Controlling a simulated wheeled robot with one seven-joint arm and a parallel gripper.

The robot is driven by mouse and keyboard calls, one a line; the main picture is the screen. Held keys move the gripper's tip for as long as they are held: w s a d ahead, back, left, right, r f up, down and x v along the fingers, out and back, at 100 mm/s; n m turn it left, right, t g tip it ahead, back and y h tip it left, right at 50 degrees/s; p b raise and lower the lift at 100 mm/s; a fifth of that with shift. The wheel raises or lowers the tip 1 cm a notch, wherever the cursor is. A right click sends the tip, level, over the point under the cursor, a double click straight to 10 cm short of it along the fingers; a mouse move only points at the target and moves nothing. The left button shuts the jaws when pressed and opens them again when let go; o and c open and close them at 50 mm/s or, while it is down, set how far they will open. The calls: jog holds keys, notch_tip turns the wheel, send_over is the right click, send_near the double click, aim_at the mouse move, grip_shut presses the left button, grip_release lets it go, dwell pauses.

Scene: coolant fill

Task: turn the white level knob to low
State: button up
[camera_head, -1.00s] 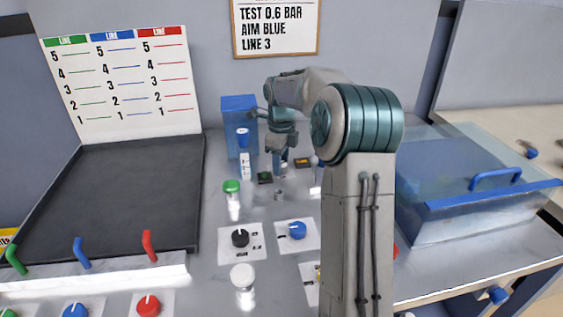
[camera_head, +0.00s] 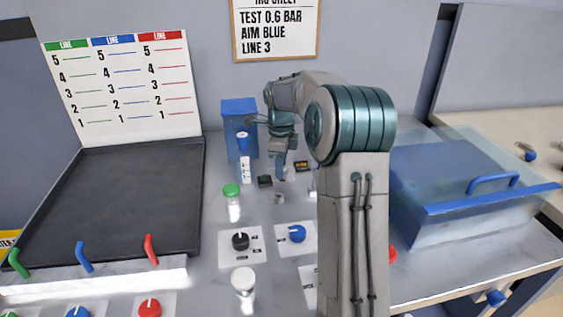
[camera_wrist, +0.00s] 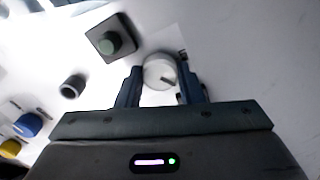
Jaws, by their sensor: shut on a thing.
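The white level knob (camera_wrist: 158,72) is round with a dark pointer mark. In the wrist view it sits between the two fingers of my gripper (camera_wrist: 162,88), which is shut on it. The pointer runs toward the lower right of that picture. In the head view my gripper (camera_head: 282,172) points down at the back of the bench; the knob cannot be made out there. Any level markings around the knob are unreadable or hidden.
A dark box with a green button (camera_wrist: 110,42) and a dark cup (camera_wrist: 72,86) stand near the knob. A green-capped bottle (camera_head: 232,203), a black knob (camera_head: 240,241) and a blue knob (camera_head: 297,233) are in front.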

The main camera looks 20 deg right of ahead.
jog(key=n+p, duration=0.2)
jog(key=n, duration=0.3)
jog(key=shift+r+n, duration=0.15)
jog(key=shift+n, duration=0.15)
jog(key=n+p, duration=0.2)
jog(key=n, duration=0.2)
jog(key=shift+n, duration=0.3)
jog(key=o, duration=0.7)
notch_tip(320, 180, up, 14)
jog(key=shift+f+p, duration=0.2)
jog(key=shift+p, duration=0.25)
jog(key=shift+a, duration=0.1)
